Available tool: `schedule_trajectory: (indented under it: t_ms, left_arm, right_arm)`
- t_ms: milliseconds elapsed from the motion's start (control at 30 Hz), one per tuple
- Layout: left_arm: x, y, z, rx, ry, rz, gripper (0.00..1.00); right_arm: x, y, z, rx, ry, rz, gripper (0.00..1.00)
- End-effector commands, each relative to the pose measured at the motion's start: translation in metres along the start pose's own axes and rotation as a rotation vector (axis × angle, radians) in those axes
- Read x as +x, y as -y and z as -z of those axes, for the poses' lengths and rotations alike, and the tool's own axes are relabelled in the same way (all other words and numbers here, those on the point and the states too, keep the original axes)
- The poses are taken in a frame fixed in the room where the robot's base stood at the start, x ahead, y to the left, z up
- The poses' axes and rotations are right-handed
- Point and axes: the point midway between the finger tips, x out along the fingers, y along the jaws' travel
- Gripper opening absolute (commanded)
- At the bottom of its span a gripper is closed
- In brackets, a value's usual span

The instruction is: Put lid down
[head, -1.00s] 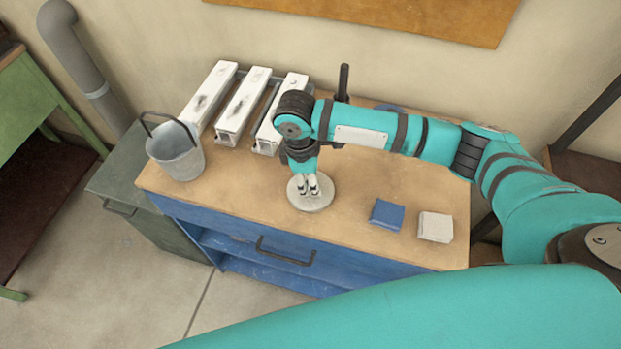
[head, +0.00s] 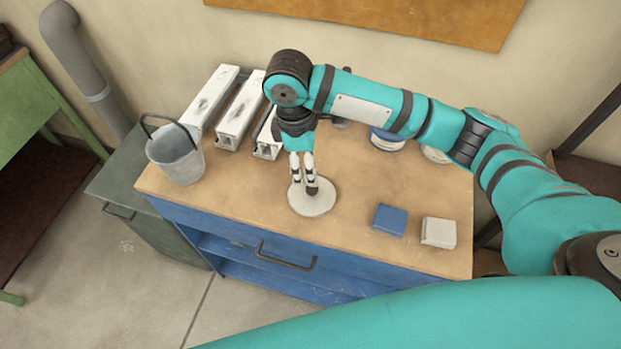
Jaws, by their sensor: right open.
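The lid (head: 312,206) is a pale grey round disc with a dark knob at its middle. It lies flat on the wooden top of the blue bench (head: 360,240), near the front edge. My right gripper (head: 302,182) is open, pointing down just above the lid, with its fingertips close to the knob. I cannot tell whether a finger touches the knob. My left gripper is not in view.
A grey bucket (head: 176,158) stands at the left end of the bench. White profiles (head: 241,112) lie behind it. A blue block (head: 389,220) and a white block (head: 438,232) sit at the right. Round containers (head: 387,141) stand partly hidden behind my arm.

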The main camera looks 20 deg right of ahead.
Motion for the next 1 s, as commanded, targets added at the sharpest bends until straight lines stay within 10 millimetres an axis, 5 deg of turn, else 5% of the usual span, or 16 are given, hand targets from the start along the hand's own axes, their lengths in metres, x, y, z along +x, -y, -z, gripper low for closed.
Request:
schedule_trajectory:
  t_ms: [300,1000]
  left_arm:
    - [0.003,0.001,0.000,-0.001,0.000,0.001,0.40]
    - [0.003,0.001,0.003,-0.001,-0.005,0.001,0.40]
  right_arm:
    - [-0.040,0.000,0.000,0.001,0.000,0.000,0.49]
    - [-0.042,0.000,0.000,0.000,0.000,0.001,0.49]
